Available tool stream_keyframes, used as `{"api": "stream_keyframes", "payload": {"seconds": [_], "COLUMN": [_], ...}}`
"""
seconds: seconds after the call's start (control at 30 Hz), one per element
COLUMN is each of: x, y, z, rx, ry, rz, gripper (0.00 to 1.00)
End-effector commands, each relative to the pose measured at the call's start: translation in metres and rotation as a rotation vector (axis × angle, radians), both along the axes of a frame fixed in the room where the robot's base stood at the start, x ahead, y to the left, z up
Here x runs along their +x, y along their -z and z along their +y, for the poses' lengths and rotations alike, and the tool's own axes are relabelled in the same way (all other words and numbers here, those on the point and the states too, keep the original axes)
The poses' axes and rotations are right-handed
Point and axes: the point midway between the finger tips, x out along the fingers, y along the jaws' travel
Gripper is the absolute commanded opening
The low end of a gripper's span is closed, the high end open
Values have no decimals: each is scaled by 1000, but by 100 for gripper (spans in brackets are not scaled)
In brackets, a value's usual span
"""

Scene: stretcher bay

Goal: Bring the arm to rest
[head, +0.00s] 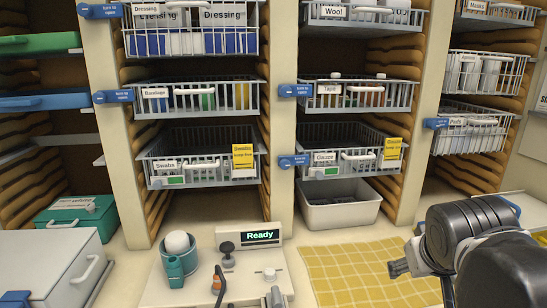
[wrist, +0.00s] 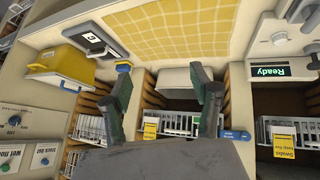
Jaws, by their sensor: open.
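My gripper (head: 398,268) is at the lower right of the head view, at the right edge of the yellow checked mat. Its dark arm links fill the lower right corner. In the wrist view my gripper (wrist: 167,95) shows two dark fingers spread apart, with nothing between them. The wrist view is upside down, with the yellow mat (wrist: 165,28) at the top. A grey bin (wrist: 174,82) shows behind the gap between the fingers.
Wire baskets such as Gauze (head: 345,160) and Swabs (head: 200,172) sit in shelf bays. The grey bin (head: 340,213) stands below Gauze. A console reading Ready (head: 262,237) stands left of the mat (head: 350,272). A white box (head: 50,265) is at left. The mat is bare.

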Motion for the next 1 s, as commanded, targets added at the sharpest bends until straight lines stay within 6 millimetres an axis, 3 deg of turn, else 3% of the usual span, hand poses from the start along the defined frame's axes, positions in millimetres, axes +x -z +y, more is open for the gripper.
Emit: {"api": "stream_keyframes", "payload": {"seconds": [0.1,0.33,1.0], "x": [-30,-62,-66], "y": [23,49,52], "z": [33,68,72], "rx": [89,195,207], "ry": [-37,-75,-80], "rz": [2,9,10], "gripper": [59,59,59]}}
